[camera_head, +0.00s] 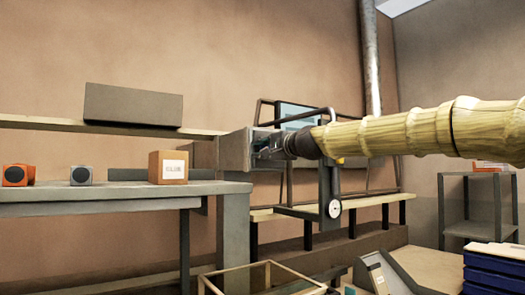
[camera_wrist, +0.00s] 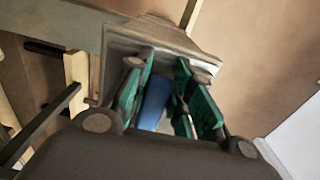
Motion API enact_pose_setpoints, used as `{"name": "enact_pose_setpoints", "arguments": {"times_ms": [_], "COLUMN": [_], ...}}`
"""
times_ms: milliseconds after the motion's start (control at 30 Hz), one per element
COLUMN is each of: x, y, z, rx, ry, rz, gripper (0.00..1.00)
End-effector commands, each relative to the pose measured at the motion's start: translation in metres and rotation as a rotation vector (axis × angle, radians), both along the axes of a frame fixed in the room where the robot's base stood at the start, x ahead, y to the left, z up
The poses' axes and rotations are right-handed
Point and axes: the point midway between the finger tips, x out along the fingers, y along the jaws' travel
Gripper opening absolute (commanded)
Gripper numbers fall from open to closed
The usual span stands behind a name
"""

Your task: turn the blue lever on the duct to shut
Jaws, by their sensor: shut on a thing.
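In the wrist view the blue lever (camera_wrist: 153,103) lies between the green-padded fingers of my gripper (camera_wrist: 164,80), which is shut on it. The lever runs lengthwise between the fingers, and its lower end is hidden by my gripper body. The grey duct (camera_wrist: 165,35) with its flared end is just beyond the fingertips. In the head view my gripper (camera_head: 266,146) reaches in from the right against the grey duct end (camera_head: 235,152). The lever cannot be made out there.
A grey table (camera_head: 110,196) at left holds an orange box (camera_head: 18,175), a grey box (camera_head: 81,175) and a cardboard box (camera_head: 168,167). A dark metal frame (camera_head: 325,190) stands below my arm. Blue crates (camera_head: 492,270) are at lower right.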

Motion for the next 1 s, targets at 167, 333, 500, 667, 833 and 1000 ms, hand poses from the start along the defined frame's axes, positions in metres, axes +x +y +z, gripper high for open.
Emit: {"name": "enact_pose_setpoints", "arguments": {"times_ms": [167,333,500,667,833,1000], "x": [0.000,0.000,0.000,-0.003,-0.019,-0.044], "y": [0.000,0.000,0.000,-0.002,-0.014,-0.033], "z": [-0.002,-0.001,-0.001,0.000,0.000,0.001], "rx": [-0.002,-0.001,-0.001,0.000,0.002,0.002], "ry": [0.001,0.002,0.001,0.001,0.001,0.000], "rz": [0.001,0.000,0.000,0.000,0.001,0.000], "gripper": [0.26,0.45,0.45,0.45,0.45,0.45]}}
